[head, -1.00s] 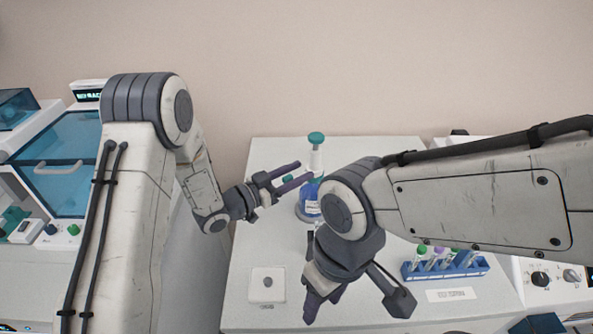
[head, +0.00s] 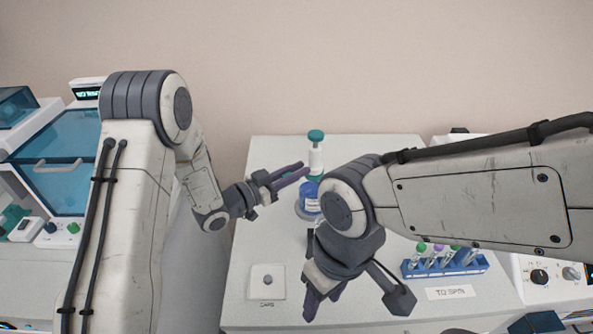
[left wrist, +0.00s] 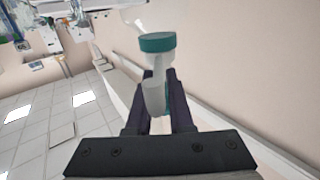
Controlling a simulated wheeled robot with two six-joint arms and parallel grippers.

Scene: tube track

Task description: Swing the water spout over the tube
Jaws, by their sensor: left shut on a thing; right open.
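The water dispenser is a blue bottle (head: 309,194) with a white neck and a teal top (head: 316,136). My left gripper (head: 301,171) reaches it from the left, at the height of its neck. Its fingers are shut on a pale piece (left wrist: 154,96), which looks like the water spout, below the teal top (left wrist: 157,42) in the left wrist view. The spout's outline is hidden by the fingers in the head view. Several capped tubes (head: 435,257) stand in a blue rack (head: 470,268). No tube shows under the spout. My right gripper (head: 322,300) is open and low over the table front.
A white square pad (head: 265,283) marked for caps lies at the table's front left. A label card (head: 450,293) lies before the rack. A machine with a blue lid (head: 62,165) stands at left, and one with knobs (head: 540,275) at right. My right arm hides much of the table.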

